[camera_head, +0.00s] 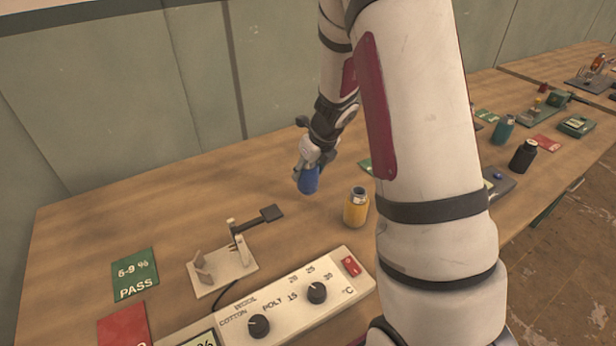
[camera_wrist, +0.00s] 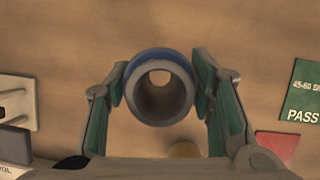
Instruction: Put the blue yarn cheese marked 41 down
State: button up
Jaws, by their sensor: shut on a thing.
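The blue yarn cheese (camera_head: 309,180) is held by my gripper (camera_head: 312,166) near the middle of the wooden table in the head view. In the wrist view the cheese (camera_wrist: 160,98) shows end-on as a grey tube with a blue rim and a hollow centre. Both fingers of my gripper (camera_wrist: 160,95) press on its sides. No marking 41 is readable on it. I cannot tell whether its bottom touches the table.
A yellow cheese (camera_head: 356,207) stands close by on the right. A white stand (camera_head: 222,270), a control box with knobs (camera_head: 290,300), a green PASS card (camera_head: 135,274) and a red card (camera_head: 124,325) lie in front. Teal (camera_head: 503,130) and black (camera_head: 523,156) cheeses stand at right. Table left of the gripper is clear.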

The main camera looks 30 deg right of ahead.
jog(key=shift+w+f+b, duration=0.15)
jog(key=shift+f+b, duration=0.1)
jog(key=shift+f, duration=0.65)
jog(key=shift+w+f+b, duration=0.1)
jog(key=shift+f+b, duration=0.15)
jog(key=shift+f, duration=0.65)
jog(key=shift+f, duration=0.1)
jog(key=o, duration=1.2)
